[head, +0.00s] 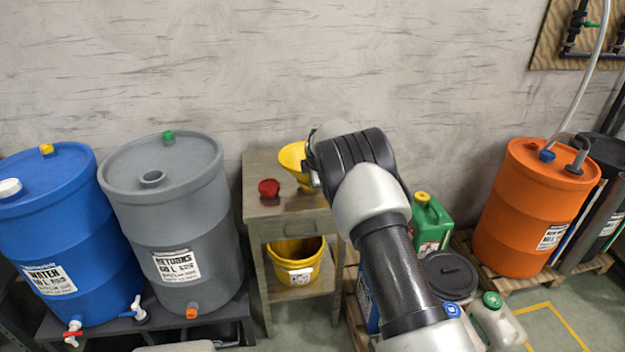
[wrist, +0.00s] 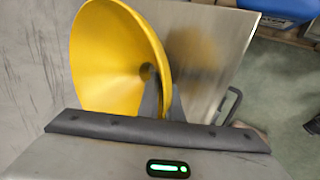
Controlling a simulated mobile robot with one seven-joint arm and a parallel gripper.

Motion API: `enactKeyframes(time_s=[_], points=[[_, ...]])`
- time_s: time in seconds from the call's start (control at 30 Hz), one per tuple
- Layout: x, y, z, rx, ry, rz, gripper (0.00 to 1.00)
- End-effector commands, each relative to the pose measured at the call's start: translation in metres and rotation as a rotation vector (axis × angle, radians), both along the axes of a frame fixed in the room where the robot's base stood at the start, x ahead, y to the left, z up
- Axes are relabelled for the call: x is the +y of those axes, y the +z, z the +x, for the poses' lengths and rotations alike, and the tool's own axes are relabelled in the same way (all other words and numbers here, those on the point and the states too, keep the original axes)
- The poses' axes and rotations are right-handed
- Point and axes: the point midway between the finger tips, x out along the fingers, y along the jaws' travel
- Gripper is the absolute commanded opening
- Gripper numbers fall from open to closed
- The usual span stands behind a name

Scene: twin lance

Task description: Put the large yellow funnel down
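The large yellow funnel (head: 292,158) is at the steel table (head: 262,211), at the back right of its top, partly hidden by my arm. In the wrist view the funnel (wrist: 105,60) is tilted, its wide mouth and centre hole showing. My gripper (wrist: 163,95) has its two dark fingers close together at the funnel's side, one inside the bowl and one outside, shut on its wall. A blurred yellow reflection shows on the table top. I cannot tell whether the funnel touches the table. In the head view my fingertips are mostly hidden behind the wrist.
A red object (head: 269,188) stands on the table's left part. A yellow bucket (head: 296,262) is on the shelf below. A grey drum (head: 172,215) stands close left, beside a blue drum (head: 58,232). A green can (head: 430,222) and other containers are right; the wall is behind.

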Motion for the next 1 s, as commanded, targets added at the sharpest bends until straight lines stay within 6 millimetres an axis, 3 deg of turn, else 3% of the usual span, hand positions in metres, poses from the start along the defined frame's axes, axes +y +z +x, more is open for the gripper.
enactKeyframes(time_s=[0.07,0.2,0.6,1.0], points=[[0.000,-0.003,0.000,-0.001,0.000,0.000,0.00],[0.000,-0.002,0.000,0.000,0.000,0.000,0.24],[-0.001,0.005,-0.001,-0.001,-0.001,0.001,0.24],[-0.010,0.070,-0.046,-0.003,-0.002,0.002,0.24]])
